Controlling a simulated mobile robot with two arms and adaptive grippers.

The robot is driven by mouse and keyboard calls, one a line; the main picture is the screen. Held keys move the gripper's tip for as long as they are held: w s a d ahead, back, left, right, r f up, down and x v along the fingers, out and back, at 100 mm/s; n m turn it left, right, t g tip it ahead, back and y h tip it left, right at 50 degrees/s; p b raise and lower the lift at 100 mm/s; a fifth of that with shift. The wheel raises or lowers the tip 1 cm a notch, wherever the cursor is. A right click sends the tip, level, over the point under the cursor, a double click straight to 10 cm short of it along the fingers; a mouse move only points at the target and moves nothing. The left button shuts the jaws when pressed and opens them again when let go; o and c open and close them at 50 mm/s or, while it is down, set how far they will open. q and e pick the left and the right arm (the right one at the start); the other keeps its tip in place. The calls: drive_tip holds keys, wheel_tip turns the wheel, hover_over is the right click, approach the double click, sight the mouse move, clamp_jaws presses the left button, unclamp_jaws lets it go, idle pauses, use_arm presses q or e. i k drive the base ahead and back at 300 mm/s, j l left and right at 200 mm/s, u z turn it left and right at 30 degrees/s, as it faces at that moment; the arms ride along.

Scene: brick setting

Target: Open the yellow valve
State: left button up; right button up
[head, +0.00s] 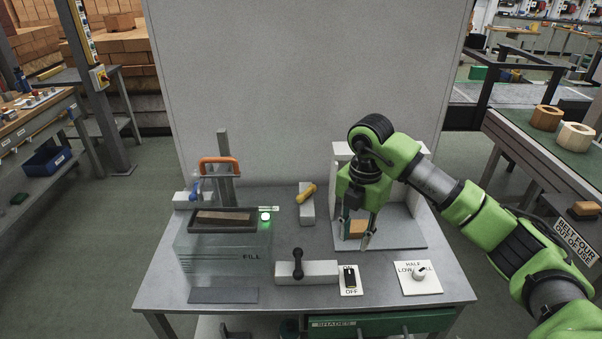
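The yellow valve (306,193) is a small yellow handle on a grey block near the middle of the metal table, lying at a slant. My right gripper (355,238) points down at the white stand, to the right of the yellow valve and clear of it. Its fingers are apart, with a brown block (358,227) showing between and behind them. I see no contact with the valve. My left gripper is not in view.
A black-handled valve (297,265) sits on a grey block at the front. A switch (350,280) and a dial plate (420,277) are to its right. A clear tank (222,262) with a dark tray (222,219), an orange handle (220,163) and a blue-handled valve (194,190) are left.

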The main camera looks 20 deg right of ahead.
sight(300, 198)
drive_tip(key=i, duration=1.2)
